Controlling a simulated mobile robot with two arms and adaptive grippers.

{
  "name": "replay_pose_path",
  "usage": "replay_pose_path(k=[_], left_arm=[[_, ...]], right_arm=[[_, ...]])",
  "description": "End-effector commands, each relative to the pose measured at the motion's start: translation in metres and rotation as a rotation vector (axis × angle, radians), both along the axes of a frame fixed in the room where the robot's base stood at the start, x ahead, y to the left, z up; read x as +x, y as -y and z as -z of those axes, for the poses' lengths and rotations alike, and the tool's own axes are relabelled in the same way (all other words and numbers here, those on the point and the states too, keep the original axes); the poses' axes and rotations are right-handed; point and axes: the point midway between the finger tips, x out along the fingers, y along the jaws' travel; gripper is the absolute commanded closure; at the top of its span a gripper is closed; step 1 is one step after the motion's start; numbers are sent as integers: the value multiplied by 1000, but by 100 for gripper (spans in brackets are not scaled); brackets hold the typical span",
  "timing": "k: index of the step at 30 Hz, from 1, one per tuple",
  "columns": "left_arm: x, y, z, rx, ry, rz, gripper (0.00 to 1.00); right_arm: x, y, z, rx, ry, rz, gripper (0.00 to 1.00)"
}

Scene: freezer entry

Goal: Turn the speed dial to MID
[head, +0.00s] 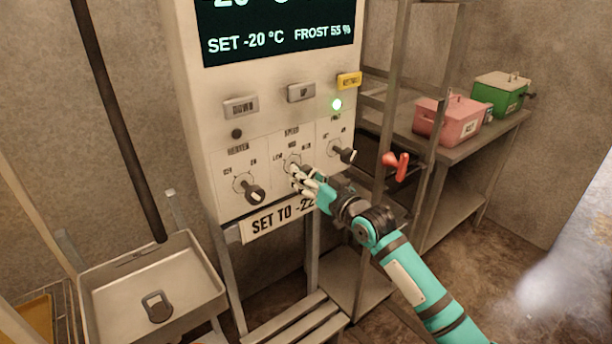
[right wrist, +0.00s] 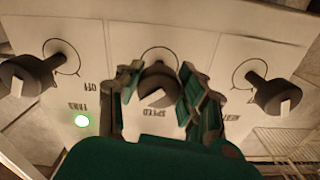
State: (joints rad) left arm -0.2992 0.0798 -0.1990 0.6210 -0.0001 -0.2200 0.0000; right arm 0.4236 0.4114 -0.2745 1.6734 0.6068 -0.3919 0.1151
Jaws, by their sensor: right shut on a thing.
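The speed dial (right wrist: 158,82) is a dark round knob with a white mark, under the SPEED label on the pale control panel (head: 210,120). My right gripper (head: 297,178) is at this dial in the middle of the lower row and mostly covers it in the head view. In the right wrist view, the fingers of my right gripper (right wrist: 160,95) stand on either side of the knob, shut on it. A LOW label shows left of the dial. I cannot tell which setting the dial points to. My left gripper is not in view.
The heater dial (head: 254,192) is on the left and another dial (head: 346,155) is on the right, both close to my gripper. A green light (head: 336,104) is lit. A metal sink (head: 190,262) stands at left. A shelf (head: 470,142) with boxes stands at right.

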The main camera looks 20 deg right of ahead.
Motion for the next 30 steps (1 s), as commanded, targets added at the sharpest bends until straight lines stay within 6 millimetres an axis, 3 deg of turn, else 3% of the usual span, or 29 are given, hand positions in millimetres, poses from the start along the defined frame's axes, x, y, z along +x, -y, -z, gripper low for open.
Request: replay_pose_path(k=[11,30], left_arm=[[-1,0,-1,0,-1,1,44],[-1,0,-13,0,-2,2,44]], right_arm=[[0,1,-1,-164,60,0,95],[1,3,-2,-663,241,0,95]])
